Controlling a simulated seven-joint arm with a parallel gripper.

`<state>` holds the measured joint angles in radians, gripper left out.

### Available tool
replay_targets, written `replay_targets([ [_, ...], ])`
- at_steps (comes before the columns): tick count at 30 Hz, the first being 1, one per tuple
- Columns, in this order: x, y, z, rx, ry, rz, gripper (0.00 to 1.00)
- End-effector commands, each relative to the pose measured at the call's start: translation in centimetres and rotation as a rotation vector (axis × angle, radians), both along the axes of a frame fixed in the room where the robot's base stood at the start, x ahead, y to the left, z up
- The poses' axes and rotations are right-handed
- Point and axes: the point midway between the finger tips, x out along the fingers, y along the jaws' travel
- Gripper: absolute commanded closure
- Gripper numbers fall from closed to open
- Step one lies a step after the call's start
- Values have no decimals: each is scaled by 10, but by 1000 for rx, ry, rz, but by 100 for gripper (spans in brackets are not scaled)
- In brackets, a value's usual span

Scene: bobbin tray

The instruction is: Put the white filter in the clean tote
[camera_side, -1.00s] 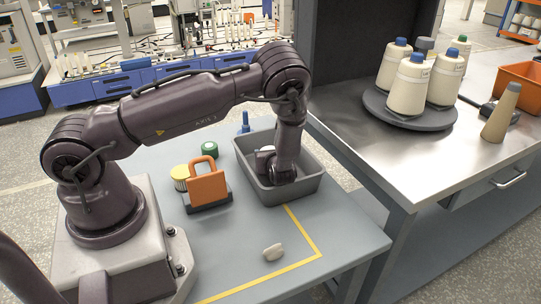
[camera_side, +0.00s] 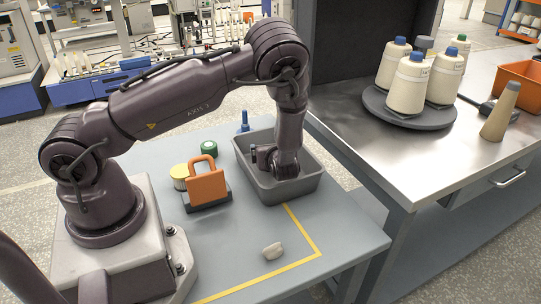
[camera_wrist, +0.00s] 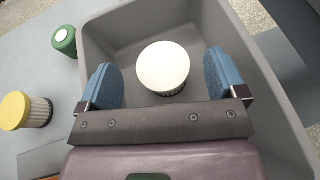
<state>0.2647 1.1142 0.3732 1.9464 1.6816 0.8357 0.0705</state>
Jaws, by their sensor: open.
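The white filter (camera_wrist: 163,66) is round with a plain white top and sits inside the grey tote (camera_wrist: 113,25) in the wrist view. My gripper (camera_wrist: 159,72) is open, with one blue finger on each side of the filter and a visible gap to both. Nothing is held. In the side view the end of my arm reaches down into the grey tote (camera_side: 303,189), and the filter is hidden behind it there.
Left of the tote are a yellow-topped filter (camera_side: 180,176), a green-topped cylinder (camera_side: 209,149) and an orange-handled block (camera_side: 207,187). A blue peg (camera_side: 245,122) stands behind. A pale stone-like piece (camera_side: 273,250) lies in front, with clear tabletop around it.

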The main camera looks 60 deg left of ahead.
Motion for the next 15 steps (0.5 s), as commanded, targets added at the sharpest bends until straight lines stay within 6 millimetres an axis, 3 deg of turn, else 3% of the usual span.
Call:
replay_targets([
  [3,0,-1,23,-3,-3,-1,10],
  [11,-1,-1,50,-9,-11,10,10],
  [15,-8,-5,75,-80,-120,118,10],
])
